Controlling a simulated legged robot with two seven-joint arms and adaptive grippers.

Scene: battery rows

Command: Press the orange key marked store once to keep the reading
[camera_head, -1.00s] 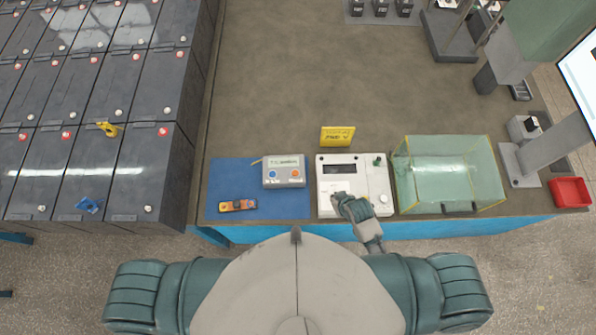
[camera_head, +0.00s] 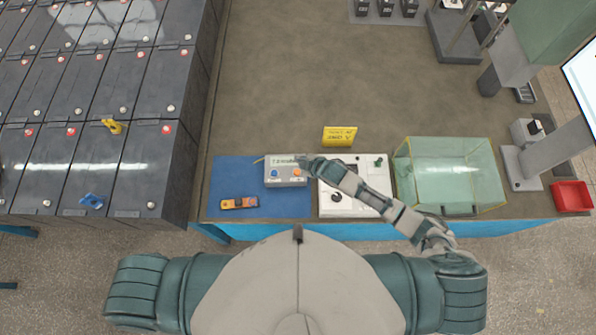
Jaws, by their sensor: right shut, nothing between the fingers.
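A small grey box (camera_head: 284,181) stands on the blue mat (camera_head: 233,175) near the front edge of the bench. It has an orange key (camera_head: 297,173) on its right and a blue key (camera_head: 274,173) on its left. The lettering is too small to read surely. My right arm reaches in from the lower right across the white instrument. My right gripper (camera_head: 305,161) is shut and empty, over the far right corner of the box, close beside the orange key. I cannot tell its height above the box. My left gripper is not in view.
The white instrument (camera_head: 328,206) stands right of the box, partly hidden by my arm. A yellow sign (camera_head: 340,136) is behind it. A clear case (camera_head: 450,175) stands further right. A yellow handheld meter (camera_head: 239,202) lies on the mat.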

